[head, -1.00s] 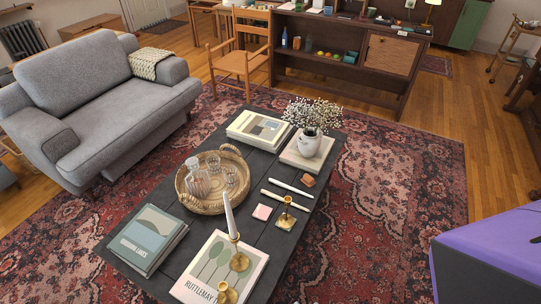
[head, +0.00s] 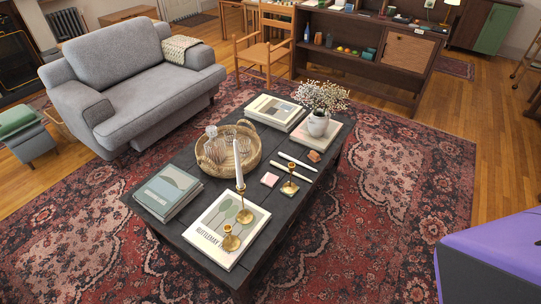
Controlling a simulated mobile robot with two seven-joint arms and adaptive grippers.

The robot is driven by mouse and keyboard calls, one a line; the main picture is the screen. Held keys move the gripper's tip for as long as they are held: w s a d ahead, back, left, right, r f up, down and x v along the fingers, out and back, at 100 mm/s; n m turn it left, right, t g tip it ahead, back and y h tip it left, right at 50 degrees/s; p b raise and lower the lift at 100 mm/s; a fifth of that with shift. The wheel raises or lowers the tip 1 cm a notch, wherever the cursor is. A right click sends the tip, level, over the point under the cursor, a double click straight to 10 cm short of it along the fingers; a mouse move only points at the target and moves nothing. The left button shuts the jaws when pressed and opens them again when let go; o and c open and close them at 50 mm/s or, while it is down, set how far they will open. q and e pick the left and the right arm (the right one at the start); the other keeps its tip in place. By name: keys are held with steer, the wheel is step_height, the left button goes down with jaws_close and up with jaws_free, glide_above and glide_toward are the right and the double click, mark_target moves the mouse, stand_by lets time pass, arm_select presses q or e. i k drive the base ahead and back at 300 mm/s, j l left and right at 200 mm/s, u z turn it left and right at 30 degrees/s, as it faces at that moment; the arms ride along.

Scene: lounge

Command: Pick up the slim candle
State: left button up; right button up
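A slim white candle (head: 238,163) stands upright in a brass candlestick (head: 244,214) on a book with leaf shapes on its cover (head: 212,240). Two more slim white candles, an upper one (head: 296,161) and a lower one (head: 288,173), lie side by side on the dark coffee table (head: 193,222). A short brass candlestick (head: 231,241) without a candle stands on the same book. Another brass candlestick (head: 289,186) stands on a small coaster near the table's right edge. Neither of my grippers is in view.
The table also bears a woven tray with glassware (head: 253,166), a book stack (head: 165,206), a flower vase (head: 318,123), a pink block (head: 270,180) and a brown block (head: 314,156). A grey armchair (head: 130,70) stands behind left. Patterned rug (head: 370,220) lies open right of the table.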

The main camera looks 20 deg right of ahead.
mark_target(286, 157)
steer(key=l+u, duration=0.2)
steer(key=u, duration=0.95)
steer(key=l, duration=1.3)
steer(key=i+l, duration=0.15)
steer(key=l, duration=2.4)
steer(key=i, duration=0.05)
